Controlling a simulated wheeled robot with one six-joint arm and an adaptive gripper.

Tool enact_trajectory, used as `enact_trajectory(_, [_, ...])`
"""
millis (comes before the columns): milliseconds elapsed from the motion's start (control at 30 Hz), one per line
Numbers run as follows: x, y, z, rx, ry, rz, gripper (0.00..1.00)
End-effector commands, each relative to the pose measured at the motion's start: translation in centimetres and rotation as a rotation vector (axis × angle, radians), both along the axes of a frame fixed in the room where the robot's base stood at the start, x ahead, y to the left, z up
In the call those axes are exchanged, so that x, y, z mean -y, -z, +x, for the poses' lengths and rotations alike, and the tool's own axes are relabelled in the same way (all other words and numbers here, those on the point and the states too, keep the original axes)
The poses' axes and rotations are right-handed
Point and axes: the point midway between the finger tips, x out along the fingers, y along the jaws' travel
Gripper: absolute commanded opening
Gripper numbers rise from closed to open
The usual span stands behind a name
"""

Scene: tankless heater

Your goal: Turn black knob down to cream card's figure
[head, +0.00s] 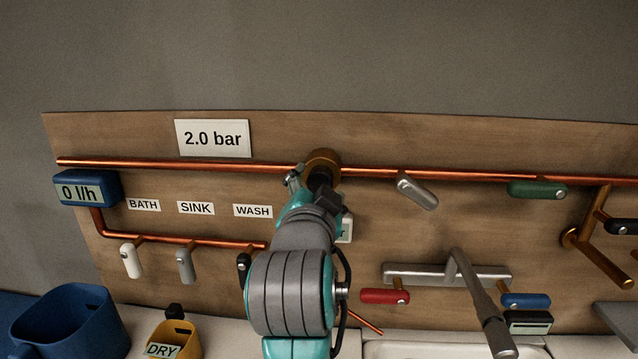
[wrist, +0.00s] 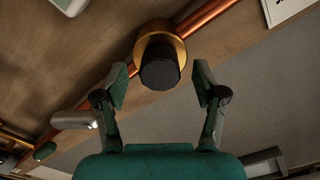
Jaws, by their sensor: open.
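The black knob (wrist: 160,62) sits on a round brass body (wrist: 178,30) on the copper pipe. In the head view the brass body (head: 323,158) shows just past my gripper, which hides much of the knob. My gripper (wrist: 160,84) is open, with one finger on each side of the knob's near end and visible gaps to both. In the head view my gripper (head: 310,186) is at the knob. The cream card (head: 212,139) on the board reads "2.0 bar". A pale display (head: 345,228) is mostly hidden behind my arm; only the end of its text shows.
A grey lever (head: 417,190) and a green lever (head: 537,189) sit right along the pipe. A blue meter (head: 86,188) reads "0 l/h". White, grey and black taps hang lower left. A faucet with red (head: 385,296) and blue levers is lower right.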

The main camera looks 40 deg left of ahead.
Motion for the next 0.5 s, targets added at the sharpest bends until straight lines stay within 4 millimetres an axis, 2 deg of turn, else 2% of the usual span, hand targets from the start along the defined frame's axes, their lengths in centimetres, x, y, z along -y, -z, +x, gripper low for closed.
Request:
enact_trajectory(200, [-0.9, 0.0, 1.5, 0.001, 0.001, -0.001, 0.70])
enact_trajectory(500, [-1.0, 0.0, 1.7, -0.001, 0.001, 0.000, 0.70])
